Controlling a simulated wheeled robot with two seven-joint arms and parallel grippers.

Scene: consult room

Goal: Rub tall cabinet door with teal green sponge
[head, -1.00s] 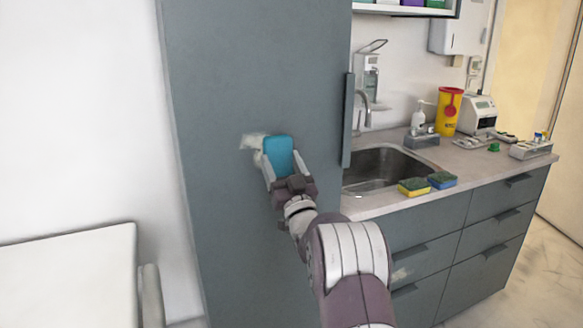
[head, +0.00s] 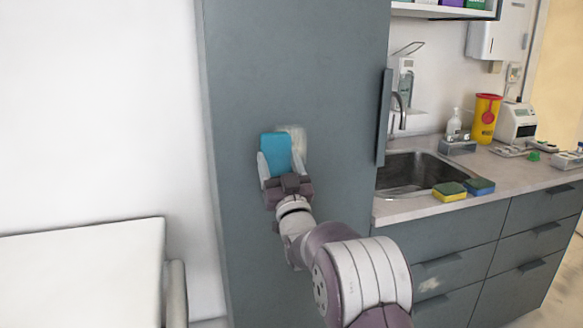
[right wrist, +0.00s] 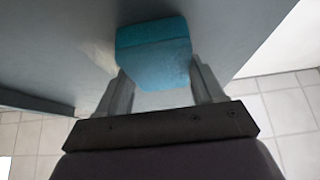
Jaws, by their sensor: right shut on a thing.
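The tall cabinet door (head: 320,70) is grey-blue, with a long vertical handle (head: 384,118) on its right edge. A pale smudge (head: 298,140) shows on the door, just right of the sponge. My right gripper (head: 281,168) is shut on the teal sponge (head: 275,152) and holds it up at the door's surface. In the right wrist view the teal sponge (right wrist: 153,50) sits between both fingers, close against the door; I cannot tell if it presses on it. The smudge also shows beside it in the right wrist view (right wrist: 104,58). My left gripper is not in view.
A counter with a sink (head: 415,172) stands to the right, holding a yellow-green sponge (head: 449,191), a blue-green sponge (head: 480,186) and a yellow bin (head: 485,118). A drawer front bears another pale smudge (head: 429,285). A white padded couch (head: 80,270) is at lower left.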

